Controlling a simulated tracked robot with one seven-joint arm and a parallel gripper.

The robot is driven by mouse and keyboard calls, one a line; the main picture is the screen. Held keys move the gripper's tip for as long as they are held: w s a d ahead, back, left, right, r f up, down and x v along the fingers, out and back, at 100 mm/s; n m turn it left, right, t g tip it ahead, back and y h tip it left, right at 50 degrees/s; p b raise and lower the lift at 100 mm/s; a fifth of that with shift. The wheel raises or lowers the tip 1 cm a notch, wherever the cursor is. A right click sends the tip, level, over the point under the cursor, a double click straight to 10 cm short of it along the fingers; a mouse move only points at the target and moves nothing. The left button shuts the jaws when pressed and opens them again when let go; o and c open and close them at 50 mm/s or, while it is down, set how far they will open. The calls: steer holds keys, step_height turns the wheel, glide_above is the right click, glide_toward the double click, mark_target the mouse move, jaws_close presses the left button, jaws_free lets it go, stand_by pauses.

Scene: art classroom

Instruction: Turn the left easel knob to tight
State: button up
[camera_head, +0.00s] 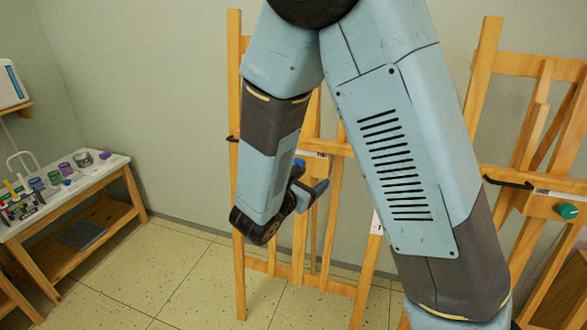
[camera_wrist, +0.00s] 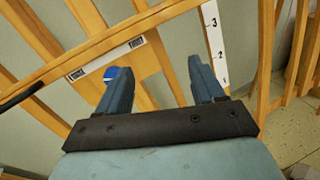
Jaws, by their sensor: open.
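The left easel (camera_head: 240,200) is wooden and stands behind my arm, which hides much of it. Its blue knob (camera_head: 299,163) shows just above my gripper (camera_head: 312,186). In the wrist view the blue knob (camera_wrist: 118,72) is at the tip of the left finger, partly hidden by it. My gripper (camera_wrist: 160,70) is open, with nothing between its fingers. I cannot tell whether the left finger touches the knob. White labels sit on the crossbar on either side of the knob, one at left (camera_wrist: 92,67); their print is too small to read surely.
A second easel (camera_head: 483,70) at the right has a green knob (camera_head: 566,211). A numbered white scale (camera_wrist: 215,45) runs down an easel post. A black handle (camera_wrist: 20,97) sticks out at left. A bench (camera_head: 125,158) with art supplies stands far left, with open floor between.

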steer(key=a+f+n+t+y, duration=0.3)
steer(key=a+f+n+y, duration=0.15)
steer(key=a, duration=0.35)
steer(key=x, duration=1.3)
steer(key=shift+w+d+r+n+h, duration=0.2)
steer(key=shift+d+r+n+h, duration=0.2)
steer(key=shift+r, duration=0.1)
steer(key=shift+c, duration=0.2)
steer(key=c, duration=0.9)
steer(key=shift+a, duration=0.15)
steer(key=shift+c, duration=0.4)
